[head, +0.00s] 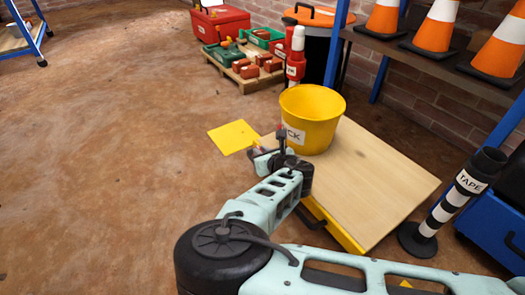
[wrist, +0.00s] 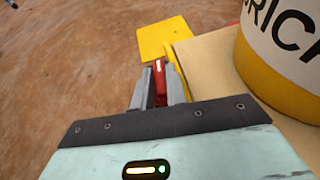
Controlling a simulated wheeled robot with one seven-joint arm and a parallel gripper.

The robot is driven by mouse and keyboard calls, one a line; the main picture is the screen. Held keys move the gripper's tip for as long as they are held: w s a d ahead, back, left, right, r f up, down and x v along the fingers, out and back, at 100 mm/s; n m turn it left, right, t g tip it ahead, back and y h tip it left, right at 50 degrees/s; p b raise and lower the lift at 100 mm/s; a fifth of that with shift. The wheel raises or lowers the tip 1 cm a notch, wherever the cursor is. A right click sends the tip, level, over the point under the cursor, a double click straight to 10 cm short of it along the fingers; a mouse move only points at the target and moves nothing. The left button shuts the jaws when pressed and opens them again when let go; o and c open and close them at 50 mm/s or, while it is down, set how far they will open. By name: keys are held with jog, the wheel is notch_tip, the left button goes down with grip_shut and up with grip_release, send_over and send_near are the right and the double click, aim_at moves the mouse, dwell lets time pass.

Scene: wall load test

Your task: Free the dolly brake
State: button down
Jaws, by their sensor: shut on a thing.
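The dolly (head: 375,180) has a pale wooden top with a yellow edge. A yellow bucket (head: 312,118) stands on its far part, with a white label partly hidden; the bucket also shows in the wrist view (wrist: 268,75). The red brake lever (wrist: 158,68) is at the dolly's left edge, beside the bucket. My gripper (wrist: 159,82) is shut on the red lever, one grey finger on each side. In the head view my gripper (head: 277,142) is at that same edge, and the lever is mostly hidden by it.
A flat yellow square (head: 233,137) lies on the floor just beyond the gripper. A striped TAPE post (head: 445,208) stands right of the dolly. A shelf with traffic cones (head: 433,27) and a pallet of red and green items (head: 247,75) are behind. The floor at left is clear.

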jog(key=m+h, duration=0.3)
jog(key=m+t+h, duration=0.1)
jog(key=h, duration=0.1)
jog(key=shift+s+a+f, duration=0.15)
jog(key=shift+a, duration=0.25)
jog(key=m+h, duration=0.5)
jog(key=h, duration=0.1)
jog(key=shift+a+m+g, duration=0.35)
jog(key=shift+m+g, duration=0.05)
jog(key=m+h, duration=0.1)
jog(key=m+g+h, duration=0.2)
jog(key=shift+w+a+m+h, duration=0.1)
jog(key=shift+w+m+h, duration=0.2)
jog(key=shift+m+h, duration=0.1)
jog(key=shift+w+a+m+g+h+b, duration=0.1)
jog(key=shift+m+g+h+b, duration=0.7)
jog(key=shift+m+g+h, duration=0.35)
jog(key=shift+m+g, duration=0.45)
jog(key=c, duration=1.4)
grip_release()
jog(key=shift+r, duration=0.2)
